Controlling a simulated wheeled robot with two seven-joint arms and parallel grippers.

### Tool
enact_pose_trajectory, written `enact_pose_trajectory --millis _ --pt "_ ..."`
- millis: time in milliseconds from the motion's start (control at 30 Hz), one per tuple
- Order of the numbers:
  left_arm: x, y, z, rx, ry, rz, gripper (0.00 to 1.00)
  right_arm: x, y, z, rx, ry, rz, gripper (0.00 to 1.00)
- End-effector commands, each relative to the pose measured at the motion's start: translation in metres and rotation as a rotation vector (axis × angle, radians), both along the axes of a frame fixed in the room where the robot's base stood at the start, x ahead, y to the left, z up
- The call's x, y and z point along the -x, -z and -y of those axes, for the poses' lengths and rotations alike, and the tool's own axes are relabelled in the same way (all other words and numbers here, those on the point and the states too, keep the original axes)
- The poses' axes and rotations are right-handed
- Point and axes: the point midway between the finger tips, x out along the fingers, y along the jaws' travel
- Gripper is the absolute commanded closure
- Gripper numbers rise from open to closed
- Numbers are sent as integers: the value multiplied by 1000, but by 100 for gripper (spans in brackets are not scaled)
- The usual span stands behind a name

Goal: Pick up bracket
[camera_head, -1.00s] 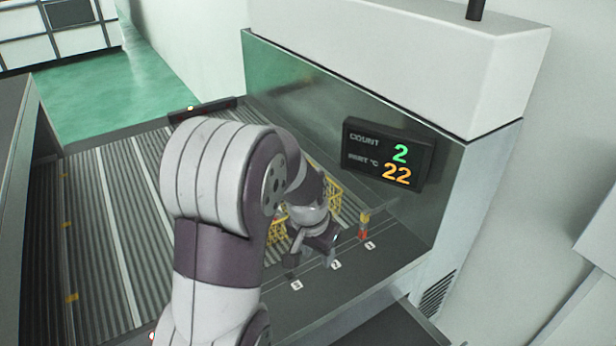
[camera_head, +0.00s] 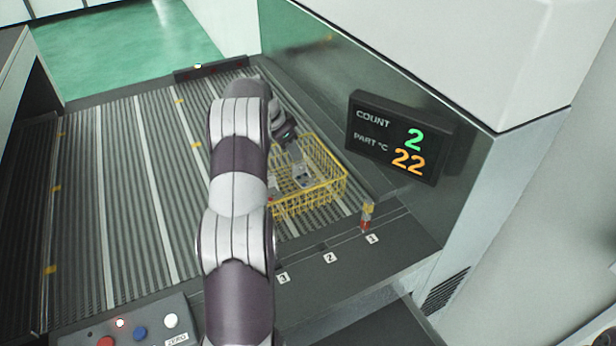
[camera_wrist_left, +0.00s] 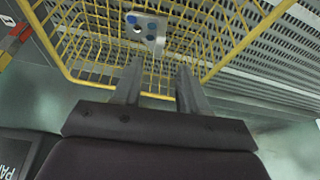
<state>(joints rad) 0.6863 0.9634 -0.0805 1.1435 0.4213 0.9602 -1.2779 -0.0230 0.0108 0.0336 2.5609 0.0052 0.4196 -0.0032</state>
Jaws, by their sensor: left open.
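The bracket, a small grey metal part, lies in the yellow wire basket (camera_head: 335,194). It shows in the head view (camera_head: 303,178) and, with blue spots on it, at the top of the left wrist view (camera_wrist_left: 148,32). My left gripper reaches over the basket from its far side in the head view (camera_head: 295,160). In the left wrist view its two fingers (camera_wrist_left: 159,72) are apart with nothing between them, and the bracket lies beyond the fingertips. My arm hides part of the basket's left side. My right gripper is out of view.
The basket stands on a ribbed roller conveyor (camera_head: 120,190). A display (camera_head: 400,140) reading 2 and 22 hangs on the machine wall to the right. A small red and yellow post (camera_head: 367,215) stands by slot 1. A button panel (camera_head: 135,328) is at the front left.

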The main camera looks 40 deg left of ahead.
Motion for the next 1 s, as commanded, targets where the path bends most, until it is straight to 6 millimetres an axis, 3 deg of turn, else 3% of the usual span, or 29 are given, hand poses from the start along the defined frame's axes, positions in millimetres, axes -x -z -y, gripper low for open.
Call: enact_pose_trajectory --millis 33,67,200,367,500,733,867,1000 --pt "-4 11 2 -1 1 -1 57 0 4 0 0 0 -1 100" --pt "-6 10 2 0 0 -1 57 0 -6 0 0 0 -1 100" --pt "-12 25 5 0 0 -2 57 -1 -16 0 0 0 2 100" --pt "-22 47 12 2 0 -4 57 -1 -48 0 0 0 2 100" --pt "-28 70 13 -2 0 -2 57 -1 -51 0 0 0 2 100" --pt "-29 75 14 -2 -1 0 57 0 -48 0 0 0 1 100" --pt "-29 75 14 -2 -1 0 100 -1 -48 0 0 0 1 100" --pt "-29 75 14 -1 0 -1 100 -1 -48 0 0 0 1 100"
